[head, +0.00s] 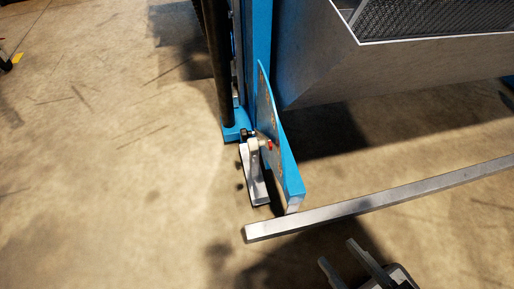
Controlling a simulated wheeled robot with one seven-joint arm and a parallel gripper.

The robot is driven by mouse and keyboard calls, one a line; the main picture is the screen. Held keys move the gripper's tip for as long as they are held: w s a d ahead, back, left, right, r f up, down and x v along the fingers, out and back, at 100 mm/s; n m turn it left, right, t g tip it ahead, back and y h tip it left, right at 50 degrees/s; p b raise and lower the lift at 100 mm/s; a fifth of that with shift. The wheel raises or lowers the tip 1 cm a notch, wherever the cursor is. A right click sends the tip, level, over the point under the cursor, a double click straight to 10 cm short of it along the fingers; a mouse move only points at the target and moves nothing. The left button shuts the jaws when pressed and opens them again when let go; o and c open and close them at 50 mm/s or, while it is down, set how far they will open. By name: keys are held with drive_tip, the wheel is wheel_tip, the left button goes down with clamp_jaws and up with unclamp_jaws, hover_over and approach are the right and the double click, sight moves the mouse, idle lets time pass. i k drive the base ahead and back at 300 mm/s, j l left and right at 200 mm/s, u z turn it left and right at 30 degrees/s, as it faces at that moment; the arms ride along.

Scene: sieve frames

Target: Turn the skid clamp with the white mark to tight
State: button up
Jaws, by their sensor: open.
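A small pale grey clamp (255,172) sits at the foot of the blue upright, against a blue plate (279,140). It has a dark pin at its top and a small red part on its right side. I cannot tell a separate white mark on it, nor whether it is tight or loose. My gripper (337,252) is at the bottom edge, below and right of the clamp and well apart from it. Its two fingers are spread, with nothing seen between them.
A long grey bar (380,195) runs from near the plate's lower end to the right, between my gripper and the clamp. A grey hopper with dark mesh (430,70) overhangs at the upper right. The concrete floor (120,190) on the left is mostly clear.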

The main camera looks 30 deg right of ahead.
sight(245, 134)
drive_tip(key=i+j+z, duration=0.15)
drive_tip(key=j, duration=0.2)
drive_tip(key=i+j+z, duration=0.2)
drive_tip(key=j, duration=0.2)
drive_tip(key=j+z, duration=0.15)
drive_tip(key=j, duration=0.2)
drive_tip(key=i+j, duration=0.15)
drive_tip(key=j, duration=0.15)
drive_tip(key=i+j, duration=0.15)
drive_tip(key=j, duration=0.15)
